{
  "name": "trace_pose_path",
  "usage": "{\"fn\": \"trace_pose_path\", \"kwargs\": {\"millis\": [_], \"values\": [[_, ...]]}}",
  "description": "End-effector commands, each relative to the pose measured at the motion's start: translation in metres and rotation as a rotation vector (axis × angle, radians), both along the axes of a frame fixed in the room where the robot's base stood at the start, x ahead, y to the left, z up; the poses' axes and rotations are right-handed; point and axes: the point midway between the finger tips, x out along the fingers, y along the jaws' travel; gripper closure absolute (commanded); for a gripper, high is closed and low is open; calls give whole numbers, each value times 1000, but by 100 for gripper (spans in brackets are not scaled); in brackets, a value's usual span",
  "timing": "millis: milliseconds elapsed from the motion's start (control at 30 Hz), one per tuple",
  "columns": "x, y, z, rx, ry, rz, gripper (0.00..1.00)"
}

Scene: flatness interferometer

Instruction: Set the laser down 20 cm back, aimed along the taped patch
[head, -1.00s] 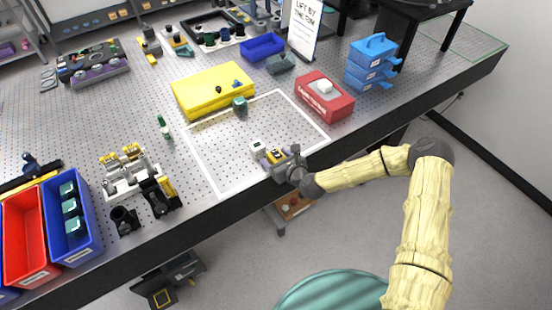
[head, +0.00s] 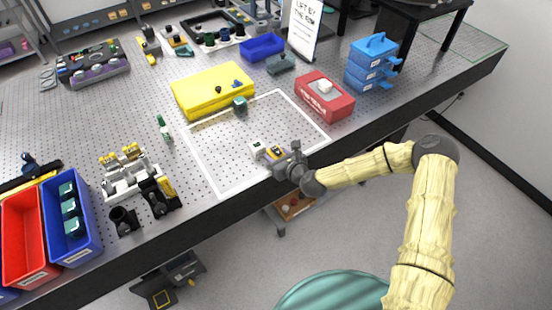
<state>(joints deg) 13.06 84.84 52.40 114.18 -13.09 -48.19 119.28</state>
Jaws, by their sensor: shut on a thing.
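The taped patch (head: 200,172) is a white tape outline on the perforated table top, near its front edge. My gripper (head: 276,154) is over the front right part of the patch, reaching in from the right. It is shut on a small dark body with a yellow mark, which looks like the laser (head: 277,151). The jaws hide much of it, and I cannot tell whether it touches the table. A small pale block (head: 257,148) is just left of the jaws. A small green-grey block (head: 240,105) stands at the patch's back edge.
A yellow case (head: 212,90) lies behind the patch. A red box (head: 326,100) is right of it, with blue stacked drawers (head: 368,64) beyond. A metal optics mount (head: 130,180) and a blue bin (head: 75,247) are at left. The patch's left half is clear.

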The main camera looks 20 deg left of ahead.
Motion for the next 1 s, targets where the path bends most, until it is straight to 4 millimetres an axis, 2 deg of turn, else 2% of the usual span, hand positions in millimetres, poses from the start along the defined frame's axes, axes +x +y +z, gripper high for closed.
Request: {"fn": "trace_pose_path", "kwargs": {"millis": [300, 500, 667, 1000], "values": [[1, 0, 55, 1, -8, 1, 100], [0, 0, 81, 1, -5, 2, 100], [0, 0, 87, 0, -4, 1, 100], [0, 0, 87, 1, -3, 1, 100]]}}
